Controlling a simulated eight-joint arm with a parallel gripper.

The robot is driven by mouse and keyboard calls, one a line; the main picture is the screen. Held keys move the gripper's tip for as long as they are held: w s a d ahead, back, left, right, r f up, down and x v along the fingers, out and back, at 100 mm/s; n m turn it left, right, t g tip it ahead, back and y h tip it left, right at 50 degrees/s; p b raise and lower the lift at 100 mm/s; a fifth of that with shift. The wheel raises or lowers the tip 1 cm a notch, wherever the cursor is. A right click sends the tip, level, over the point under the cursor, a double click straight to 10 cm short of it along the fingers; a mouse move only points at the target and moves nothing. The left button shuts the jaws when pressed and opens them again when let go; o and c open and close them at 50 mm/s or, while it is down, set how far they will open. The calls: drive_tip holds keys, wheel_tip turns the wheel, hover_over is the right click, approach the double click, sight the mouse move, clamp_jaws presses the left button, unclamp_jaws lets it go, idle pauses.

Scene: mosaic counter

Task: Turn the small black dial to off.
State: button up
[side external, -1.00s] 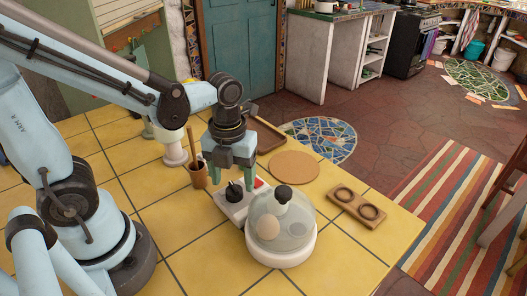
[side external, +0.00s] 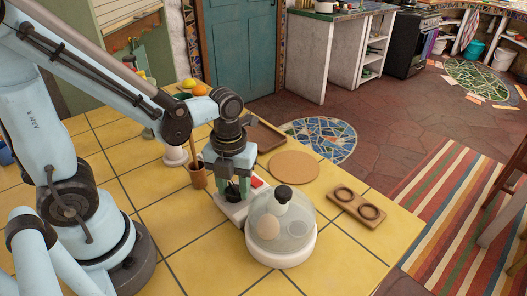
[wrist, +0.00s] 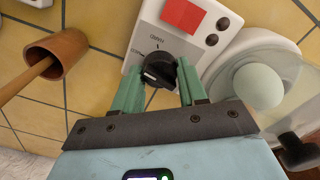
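The small black dial (wrist: 160,70) sits on the pale control panel of the appliance, and a lighter pointer mark shows on it. It also shows in the side view (side external: 233,188), partly hidden by my gripper. My gripper (side external: 234,187) points down over the panel. In the wrist view its two green fingers (wrist: 158,80) stand apart, one on each side of the dial. I cannot tell whether either finger touches it. The appliance's round pale base (side external: 283,252) carries a clear dome with an egg inside.
A red square (wrist: 184,15) and dark round buttons sit on the panel beside the dial. A brown cup (side external: 197,177) with a stick stands left of my gripper. A round cork mat (side external: 294,167) and a wooden two-ring holder (side external: 356,207) lie to the right. Front tiles are clear.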

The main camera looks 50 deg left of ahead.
drive_tip(key=shift+c, duration=1.2)
drive_tip(key=shift+n, duration=0.3)
drive_tip(key=n, duration=1.9)
drive_tip(key=shift+n, duration=0.3)
